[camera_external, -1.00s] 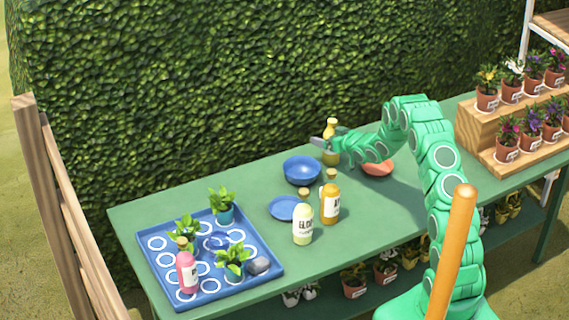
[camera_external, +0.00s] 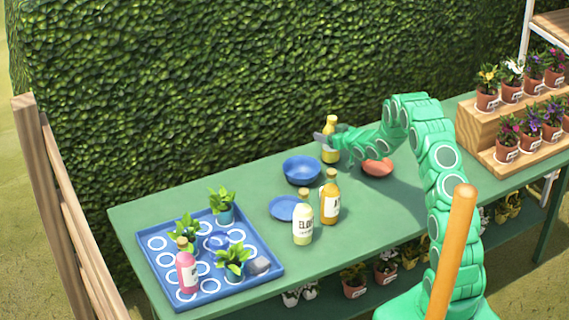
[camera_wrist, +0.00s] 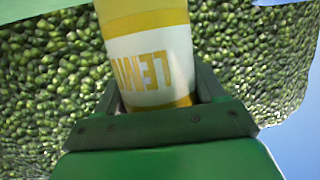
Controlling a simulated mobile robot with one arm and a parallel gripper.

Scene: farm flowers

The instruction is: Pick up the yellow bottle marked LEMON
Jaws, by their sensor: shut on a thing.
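The yellow bottle marked LEMON (camera_external: 330,125) is upright near the back edge of the green table, behind the blue bowl and the coral bowl. My gripper (camera_external: 328,142) is around its body. In the wrist view the bottle (camera_wrist: 150,55) sits between the two fingers of my gripper (camera_wrist: 155,98), with the start of its label, "LEM", showing. The gripper is shut on the bottle. I cannot tell for sure how far its base is above the table.
A blue bowl (camera_external: 301,170), a blue plate (camera_external: 284,208), a coral bowl (camera_external: 378,168), an orange bottle (camera_external: 330,200) and a pale ELDER bottle (camera_external: 303,222) stand nearby. A blue tray (camera_external: 160,273) with plants and a pink bottle (camera_external: 187,272) is at left. Wooden steps (camera_external: 485,135) hold potted flowers at right.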

